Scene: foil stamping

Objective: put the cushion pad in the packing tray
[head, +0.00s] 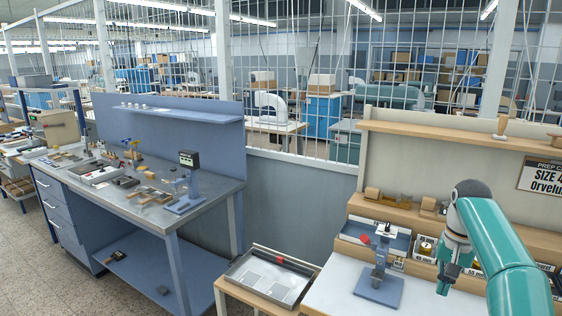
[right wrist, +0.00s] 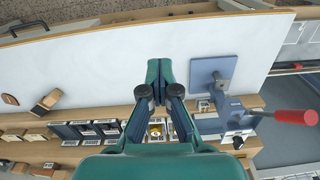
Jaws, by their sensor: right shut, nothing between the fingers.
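I cannot make out the cushion pad for certain in either view. My right gripper (head: 448,272) is shut and empty above the white bench, right of the small hand press. In the right wrist view the right gripper (right wrist: 160,90) hangs over the bench, with the press's blue base plate to its right. My left gripper is not in view.
The small press (head: 380,287) has a red handle (right wrist: 295,117). Labelled bins (right wrist: 78,130) line the bench's back, near a grey-blue bin (head: 400,243). A brown block (right wrist: 45,102) lies at the left. The white bench top (right wrist: 80,65) is largely clear. A steel-topped workbench (head: 140,215) stands left.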

